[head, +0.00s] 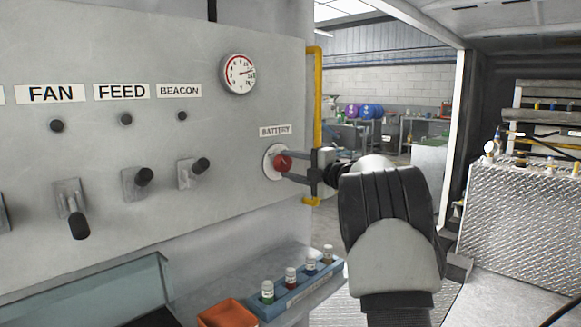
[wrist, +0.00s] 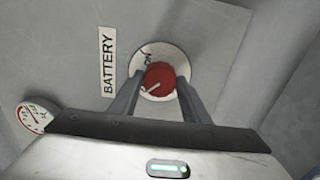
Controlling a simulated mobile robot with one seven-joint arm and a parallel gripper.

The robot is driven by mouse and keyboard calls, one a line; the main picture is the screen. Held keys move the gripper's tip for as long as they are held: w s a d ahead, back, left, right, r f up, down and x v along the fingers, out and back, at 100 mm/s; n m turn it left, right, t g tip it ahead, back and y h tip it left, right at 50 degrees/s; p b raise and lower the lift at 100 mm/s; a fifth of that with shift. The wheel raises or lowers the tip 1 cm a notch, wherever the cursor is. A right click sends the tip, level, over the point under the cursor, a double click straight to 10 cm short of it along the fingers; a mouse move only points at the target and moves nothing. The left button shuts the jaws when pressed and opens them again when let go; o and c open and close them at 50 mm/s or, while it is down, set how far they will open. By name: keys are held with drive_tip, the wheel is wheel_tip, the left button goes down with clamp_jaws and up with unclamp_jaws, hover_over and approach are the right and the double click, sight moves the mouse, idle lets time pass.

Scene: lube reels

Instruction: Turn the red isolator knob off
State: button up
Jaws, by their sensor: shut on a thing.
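The red isolator knob (head: 283,162) sits on a round pale plate (head: 270,160) on the grey panel, under a BATTERY label (head: 275,131). My gripper (head: 284,164) reaches it from the right, and its fingers are shut on the knob. In the wrist view the red knob (wrist: 159,79) is between the two fingertips (wrist: 159,84), one on each side. A white pointer line shows on its face, slanted toward the lower left of the picture. ON is printed on the plate near the label; any OFF marking is not visible.
Left on the panel are lever switches (head: 72,208) labelled FAN, FEED and BEACON. A gauge (head: 238,74) is above. Below, a blue rack (head: 300,287) holds several small bottles beside an orange bin (head: 228,313). A yellow pipe (head: 317,120) runs along the panel's right edge.

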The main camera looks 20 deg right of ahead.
drive_tip(key=o, duration=1)
drive_tip(key=shift+o, duration=0.2)
drive_tip(key=shift+s, duration=0.1)
drive_tip(key=p+v, duration=0.1)
drive_tip(key=v, duration=1.6)
drive_tip(key=shift+p, duration=0.3)
drive_tip(key=shift+d, duration=0.1)
